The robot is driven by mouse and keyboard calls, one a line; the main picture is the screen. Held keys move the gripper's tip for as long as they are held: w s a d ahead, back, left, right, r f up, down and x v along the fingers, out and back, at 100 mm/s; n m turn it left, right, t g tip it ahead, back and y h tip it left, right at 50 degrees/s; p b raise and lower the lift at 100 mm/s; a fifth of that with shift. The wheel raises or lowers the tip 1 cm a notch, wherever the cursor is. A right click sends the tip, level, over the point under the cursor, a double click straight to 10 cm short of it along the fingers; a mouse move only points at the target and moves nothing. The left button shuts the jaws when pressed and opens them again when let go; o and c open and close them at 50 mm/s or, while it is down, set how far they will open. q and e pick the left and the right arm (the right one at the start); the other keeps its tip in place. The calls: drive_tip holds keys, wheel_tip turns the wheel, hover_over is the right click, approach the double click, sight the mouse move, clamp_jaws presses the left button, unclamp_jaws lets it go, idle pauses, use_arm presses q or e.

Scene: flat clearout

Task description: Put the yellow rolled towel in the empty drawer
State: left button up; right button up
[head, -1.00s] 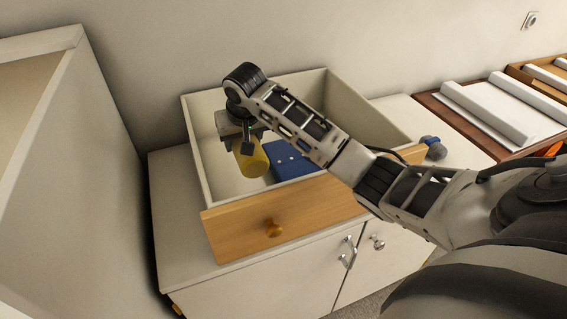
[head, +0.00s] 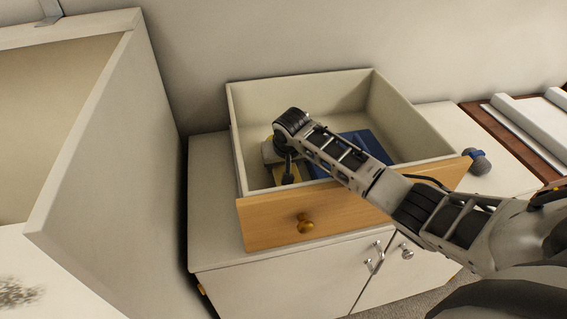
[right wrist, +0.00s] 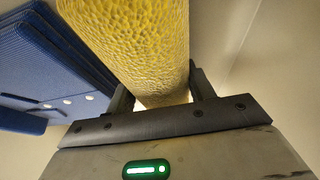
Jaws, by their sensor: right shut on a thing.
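The drawer (head: 345,212) is a pale box with a wooden front and a brass knob, standing on a white cabinet. A blue flat thing (head: 372,142) lies inside it, so it is not empty; it also shows in the right wrist view (right wrist: 45,65). My right gripper (head: 284,168) is down inside the drawer. In the right wrist view its fingers (right wrist: 160,95) are shut on the yellow rolled towel (right wrist: 135,35). In the head view only a little of the towel (head: 278,176) shows past the gripper. Whether it touches the drawer floor I cannot tell. My left gripper is not in view.
The wall is behind.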

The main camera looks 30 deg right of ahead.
drive_tip(key=o, duration=1)
drive_tip(key=shift+f, duration=0.15)
drive_tip(key=shift+o, duration=0.2)
drive_tip(key=shift+s+r, duration=0.15)
drive_tip(key=shift+r, duration=0.4)
drive_tip(key=v, duration=1.1)
drive_tip(key=shift+r, duration=0.15)
